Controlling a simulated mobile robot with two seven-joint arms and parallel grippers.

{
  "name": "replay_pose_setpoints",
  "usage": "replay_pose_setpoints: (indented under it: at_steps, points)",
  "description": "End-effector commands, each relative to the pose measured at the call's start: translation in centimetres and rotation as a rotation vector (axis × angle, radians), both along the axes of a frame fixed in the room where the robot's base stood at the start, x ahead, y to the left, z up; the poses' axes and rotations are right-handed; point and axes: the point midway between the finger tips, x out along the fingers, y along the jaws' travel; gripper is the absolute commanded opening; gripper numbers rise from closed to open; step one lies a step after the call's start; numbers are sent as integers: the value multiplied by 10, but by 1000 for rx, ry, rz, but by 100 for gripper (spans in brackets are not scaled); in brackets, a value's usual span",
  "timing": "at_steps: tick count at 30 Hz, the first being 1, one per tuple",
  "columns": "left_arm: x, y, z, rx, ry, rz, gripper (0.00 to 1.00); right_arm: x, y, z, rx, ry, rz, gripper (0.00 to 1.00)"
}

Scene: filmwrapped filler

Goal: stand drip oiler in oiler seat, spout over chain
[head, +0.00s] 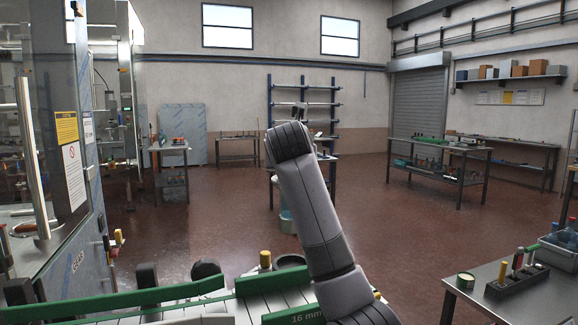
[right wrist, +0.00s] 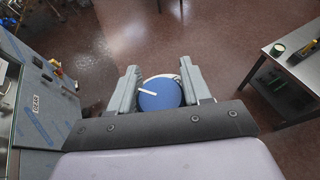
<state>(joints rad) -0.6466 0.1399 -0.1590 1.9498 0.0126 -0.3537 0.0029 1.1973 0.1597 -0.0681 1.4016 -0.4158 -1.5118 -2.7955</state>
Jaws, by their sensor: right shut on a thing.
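My right arm rises across the middle of the head view, and its wrist hides most of the gripper there. In the right wrist view my right gripper (right wrist: 159,84) is shut on a round blue thing with a short white bar, seen end-on, which I take for the drip oiler (right wrist: 160,98). Its spout cannot be told for sure. In the head view, green rails (head: 150,296) run over a light slatted bed at the bottom edge. A dark round cup (head: 290,261) stands just behind them, partly covered by my arm; I cannot tell whether it is the oiler seat. No chain can be made out. My left gripper is not in view.
A glazed machine cabinet (head: 75,200) stands close on the left. A bench (head: 535,301) at lower right carries a tin (head: 466,281) and a dark rack (head: 517,281) of tools. Open red floor lies beyond.

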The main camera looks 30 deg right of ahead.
Motion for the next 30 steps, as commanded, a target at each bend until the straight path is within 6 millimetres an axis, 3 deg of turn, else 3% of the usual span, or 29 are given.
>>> replay_pose_setpoints:
  at_steps: [11, 30]
  points:
    - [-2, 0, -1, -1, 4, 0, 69, 0, 0, -1, -2, -6, 0, 0]
    - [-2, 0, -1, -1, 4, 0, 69, 0, 0, -34, -1, -6, 1, 0]
